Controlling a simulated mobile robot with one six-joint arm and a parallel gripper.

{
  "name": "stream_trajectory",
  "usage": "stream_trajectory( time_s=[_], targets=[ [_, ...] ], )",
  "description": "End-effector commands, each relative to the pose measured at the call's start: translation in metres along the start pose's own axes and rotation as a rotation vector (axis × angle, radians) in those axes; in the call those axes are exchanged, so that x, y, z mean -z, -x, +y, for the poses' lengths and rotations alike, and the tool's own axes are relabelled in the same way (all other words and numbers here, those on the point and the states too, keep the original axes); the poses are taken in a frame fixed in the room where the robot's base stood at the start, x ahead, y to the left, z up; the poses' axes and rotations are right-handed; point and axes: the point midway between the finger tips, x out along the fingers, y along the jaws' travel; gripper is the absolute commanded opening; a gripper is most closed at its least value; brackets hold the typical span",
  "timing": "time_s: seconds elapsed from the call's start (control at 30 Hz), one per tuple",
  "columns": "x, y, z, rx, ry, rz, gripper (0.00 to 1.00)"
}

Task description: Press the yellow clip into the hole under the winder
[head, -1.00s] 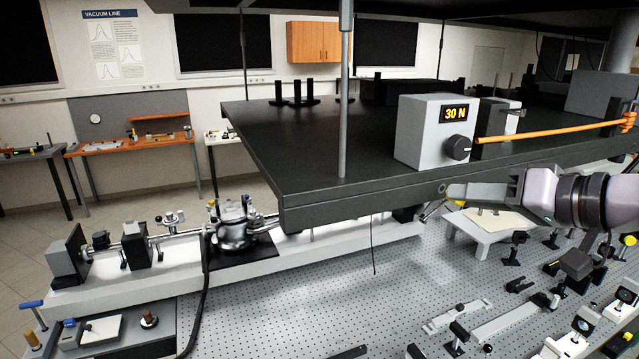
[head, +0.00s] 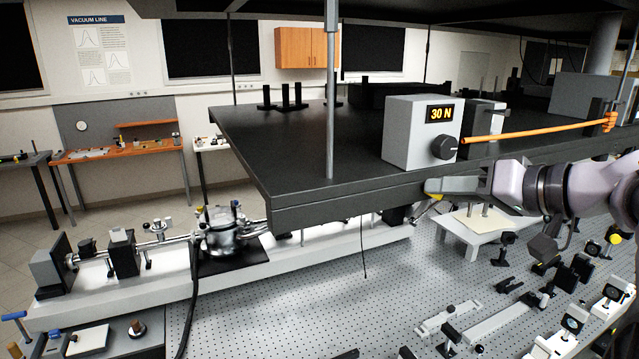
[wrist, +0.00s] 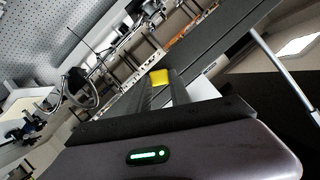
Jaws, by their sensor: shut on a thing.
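The winder (head: 421,133) is a grey box with an orange "30 N" display and a black knob, standing near the front edge of the dark shelf (head: 300,214). My gripper (head: 428,188) is at the shelf's front edge just below the winder, and its fingers cover the place of the hole. In the wrist view my gripper (wrist: 164,86) is shut on the yellow clip (wrist: 159,77), which sits at the fingertips in front of the dark shelf edge. The hole is hidden in both views. I cannot tell whether the clip touches the edge.
An orange rod (head: 530,129) runs right from beside the winder. A grey post (head: 330,110) stands at the shelf's front left. Below is a perforated optical table (head: 310,310) with a small white stand (head: 484,229) and several optic mounts. A thin cable hangs under the shelf.

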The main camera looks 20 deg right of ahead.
Motion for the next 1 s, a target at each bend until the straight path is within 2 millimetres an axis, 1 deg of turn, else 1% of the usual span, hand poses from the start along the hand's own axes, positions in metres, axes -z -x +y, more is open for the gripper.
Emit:
stream_trajectory(
  time_s=[0.07, 0.1, 0.17, 0.2, 0.23, 0.67, 0.77, 0.87, 0.97, 1.0],
  targets=[
    [0.001, -0.003, 0.000, 0.001, 0.001, 0.001, 0.00],
    [0.002, -0.003, 0.000, 0.000, 0.000, 0.002, 0.28],
    [0.002, -0.002, 0.000, 0.000, 0.000, 0.002, 0.40],
    [0.002, -0.002, 0.000, 0.000, 0.000, 0.002, 0.48],
    [0.002, -0.002, 0.000, 0.000, 0.000, 0.002, 0.49],
    [0.001, -0.002, 0.000, 0.001, 0.000, 0.001, 0.49],
    [0.001, 0.001, 0.000, 0.001, 0.000, 0.002, 0.49],
    [0.001, 0.014, 0.001, -0.002, -0.001, 0.003, 0.49],
    [0.001, 0.040, 0.003, -0.005, -0.001, 0.004, 0.49],
    [0.000, 0.052, 0.003, -0.005, -0.002, 0.004, 0.49]
  ],
)
